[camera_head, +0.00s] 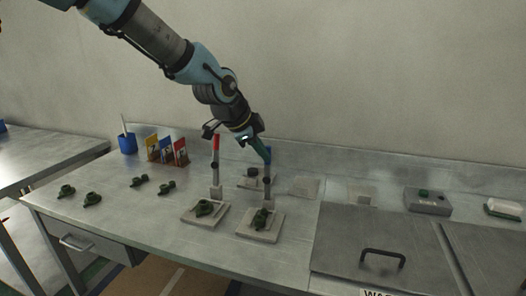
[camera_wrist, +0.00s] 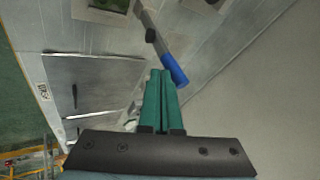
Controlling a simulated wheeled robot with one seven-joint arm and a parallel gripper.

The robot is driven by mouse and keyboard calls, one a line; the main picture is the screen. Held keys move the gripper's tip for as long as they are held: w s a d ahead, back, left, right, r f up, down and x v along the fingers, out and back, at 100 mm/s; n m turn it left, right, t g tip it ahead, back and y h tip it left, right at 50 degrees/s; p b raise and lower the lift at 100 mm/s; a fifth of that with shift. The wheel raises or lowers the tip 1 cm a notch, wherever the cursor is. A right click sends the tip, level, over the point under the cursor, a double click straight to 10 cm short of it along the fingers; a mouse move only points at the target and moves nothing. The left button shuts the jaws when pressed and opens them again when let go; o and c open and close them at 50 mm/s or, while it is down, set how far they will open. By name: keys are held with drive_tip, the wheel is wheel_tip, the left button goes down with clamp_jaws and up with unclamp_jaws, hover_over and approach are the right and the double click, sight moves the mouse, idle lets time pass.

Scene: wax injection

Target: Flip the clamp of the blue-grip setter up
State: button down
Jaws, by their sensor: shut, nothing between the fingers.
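The blue-grip setter shows its grey bar and blue grip (camera_wrist: 175,70) in the wrist view; in the head view its blue grip (camera_head: 268,154) is partly hidden behind my fingers. Its lever looks roughly upright above its post. A green part (camera_head: 261,217) lies on its pale base plate (camera_head: 258,234). My gripper (camera_head: 266,161) has teal fingers pressed together and empty. In the wrist view the fingertips (camera_wrist: 161,72) are right beside the blue grip; I cannot tell whether they touch it.
A red-grip setter (camera_head: 215,146) stands upright just left. Several green parts lie on the left of the metal table (camera_head: 130,205). Small coloured cards (camera_head: 166,150) and a blue cup (camera_head: 128,143) stand behind them. A metal lid with a black handle (camera_head: 383,254) is at the right front.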

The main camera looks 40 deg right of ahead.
sight(268, 144)
drive_tip(key=d, duration=0.1)
drive_tip(key=w+d, duration=0.2)
drive_tip(key=shift+w+d+r+p, duration=0.15)
drive_tip(key=shift+d+r+p, duration=0.1)
drive_tip(key=shift+d+p, duration=0.1)
drive_tip(key=shift+w+r, duration=0.1)
drive_tip(key=shift+r, duration=0.1)
